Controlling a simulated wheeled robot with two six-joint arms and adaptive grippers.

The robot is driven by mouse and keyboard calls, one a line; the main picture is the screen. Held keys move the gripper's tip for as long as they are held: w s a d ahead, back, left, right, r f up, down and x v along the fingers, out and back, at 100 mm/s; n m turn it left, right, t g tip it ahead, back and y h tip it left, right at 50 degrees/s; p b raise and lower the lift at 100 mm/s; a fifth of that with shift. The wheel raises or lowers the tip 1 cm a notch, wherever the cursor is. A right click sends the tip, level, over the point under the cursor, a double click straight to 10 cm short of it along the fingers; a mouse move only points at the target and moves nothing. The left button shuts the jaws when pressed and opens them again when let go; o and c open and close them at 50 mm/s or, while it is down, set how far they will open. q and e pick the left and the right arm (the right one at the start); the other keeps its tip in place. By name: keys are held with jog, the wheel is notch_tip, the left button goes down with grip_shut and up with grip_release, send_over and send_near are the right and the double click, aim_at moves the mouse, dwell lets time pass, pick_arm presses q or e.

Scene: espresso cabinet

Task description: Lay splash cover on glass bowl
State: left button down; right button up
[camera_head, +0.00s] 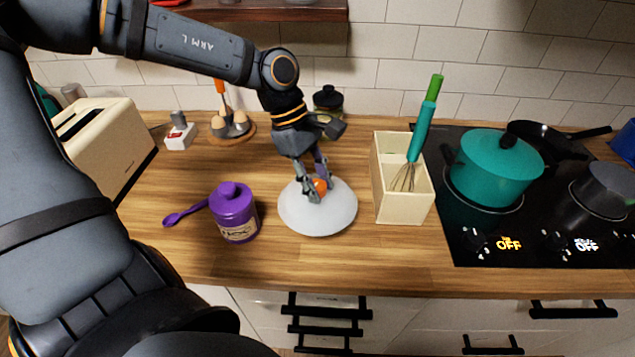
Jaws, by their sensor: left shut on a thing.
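My left gripper (315,188) comes down from above at the middle of the counter. It is shut on the orange knob of a round, whitish splash cover (318,220). The cover looks roughly level. No separate glass bowl can be made out; anything under the cover is hidden, so I cannot tell whether the cover rests on a bowl or hangs above it. My right gripper is not in view.
A purple jar (233,213) and purple spoon (184,215) are left of the cover. A cream box (403,207) with a whisk (417,140) stands close on the right. A teal pot (493,168) sits on the cooktop (500,238). A toaster (100,140) stands left.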

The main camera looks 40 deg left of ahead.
pick_arm(q)
jog(key=shift+f, duration=0.1)
jog(key=shift+c, duration=1.6)
grip_release()
jog(key=shift+r+p, duration=2.75)
jog(key=shift+r, duration=0.8)
